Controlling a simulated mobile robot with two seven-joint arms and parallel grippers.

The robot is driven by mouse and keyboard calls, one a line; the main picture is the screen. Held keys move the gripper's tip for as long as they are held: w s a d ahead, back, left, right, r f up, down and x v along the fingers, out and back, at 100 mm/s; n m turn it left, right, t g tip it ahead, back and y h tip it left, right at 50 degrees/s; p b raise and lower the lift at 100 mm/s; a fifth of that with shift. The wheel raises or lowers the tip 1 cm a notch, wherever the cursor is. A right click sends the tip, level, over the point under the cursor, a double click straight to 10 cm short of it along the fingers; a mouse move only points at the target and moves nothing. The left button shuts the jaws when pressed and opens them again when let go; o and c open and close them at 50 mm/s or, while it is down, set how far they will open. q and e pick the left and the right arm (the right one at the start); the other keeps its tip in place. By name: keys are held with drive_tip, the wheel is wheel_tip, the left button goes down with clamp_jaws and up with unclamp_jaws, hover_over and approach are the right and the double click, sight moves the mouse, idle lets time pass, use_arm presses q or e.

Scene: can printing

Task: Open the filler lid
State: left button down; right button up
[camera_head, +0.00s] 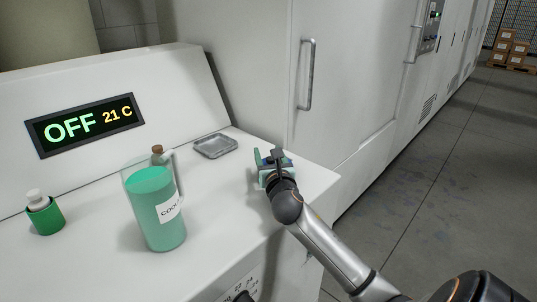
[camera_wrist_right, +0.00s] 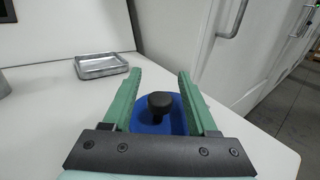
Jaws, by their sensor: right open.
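The filler lid (camera_wrist_right: 152,126) is blue with a round black knob (camera_wrist_right: 160,103) on top, seen in the right wrist view. It sits on the white counter near its right end. My right gripper (camera_wrist_right: 160,76) is open, its two green fingers on either side of the lid and knob. Whether the fingers touch the lid cannot be told. In the head view the right gripper (camera_head: 273,162) covers most of the lid. My left gripper is not in view.
A jug of green coolant (camera_head: 156,205) stands on the white counter (camera_head: 215,215), with a small green bottle (camera_head: 45,215) to its left. A display (camera_head: 85,124) reads OFF, 21 C. A cabinet with a handle (camera_head: 307,75) stands behind.

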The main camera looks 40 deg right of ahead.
drive_tip(key=shift+c, duration=0.3)
clamp_jaws()
idle(1.0)
